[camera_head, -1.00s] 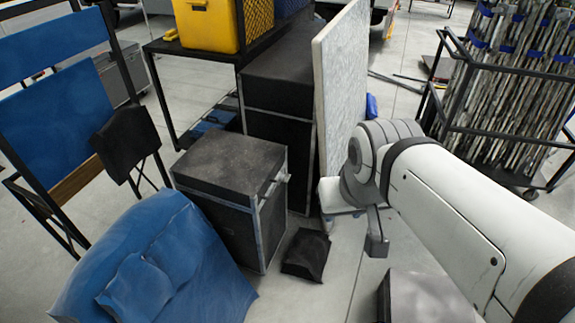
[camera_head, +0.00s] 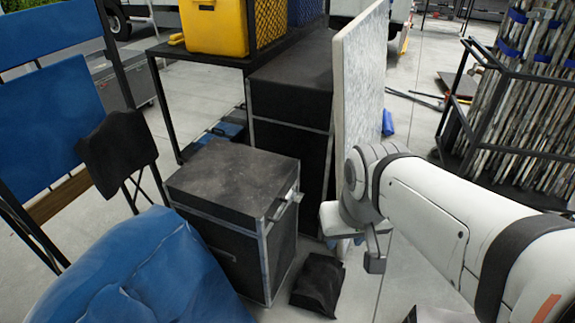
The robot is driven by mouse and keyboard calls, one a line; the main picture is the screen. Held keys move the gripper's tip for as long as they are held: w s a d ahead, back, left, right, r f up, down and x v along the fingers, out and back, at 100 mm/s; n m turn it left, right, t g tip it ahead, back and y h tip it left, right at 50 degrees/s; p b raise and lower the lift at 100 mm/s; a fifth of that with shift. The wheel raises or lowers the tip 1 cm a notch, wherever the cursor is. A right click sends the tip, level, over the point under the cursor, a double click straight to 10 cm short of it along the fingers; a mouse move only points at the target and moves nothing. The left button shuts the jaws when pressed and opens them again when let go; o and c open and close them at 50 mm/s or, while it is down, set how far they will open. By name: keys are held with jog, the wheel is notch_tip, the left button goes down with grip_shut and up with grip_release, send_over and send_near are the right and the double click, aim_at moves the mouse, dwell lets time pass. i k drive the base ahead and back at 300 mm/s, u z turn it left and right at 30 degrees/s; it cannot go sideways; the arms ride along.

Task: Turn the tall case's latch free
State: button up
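A tall black case (camera_head: 290,95) with metal edging stands behind a lower black case (camera_head: 233,182). A pale marbled board (camera_head: 358,90) stands against its right side. No latch is clear on the tall case's visible faces. A small silver fitting (camera_head: 287,205) sticks out at the lower case's upper right edge; I cannot tell whether it is a latch. My gripper (camera_head: 372,248) hangs at the end of my white arm, right of both cases and in front of the board in the picture. Its fingers are not clearly visible, and I see nothing held.
A blue draped cover (camera_head: 135,275) fills the lower left. A black bag (camera_head: 318,286) lies on the floor beside the lower case. A black stand (camera_head: 118,152) is at left, and a table with a yellow bin (camera_head: 215,25) behind. A rack of poles (camera_head: 530,100) stands at right.

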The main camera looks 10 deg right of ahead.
aim_at(296, 199)
jog(key=z, duration=1.2)
jog(key=k, duration=0.75)
jog(key=u, duration=0.85)
jog(key=i, duration=1)
jog(key=u, duration=0.1)
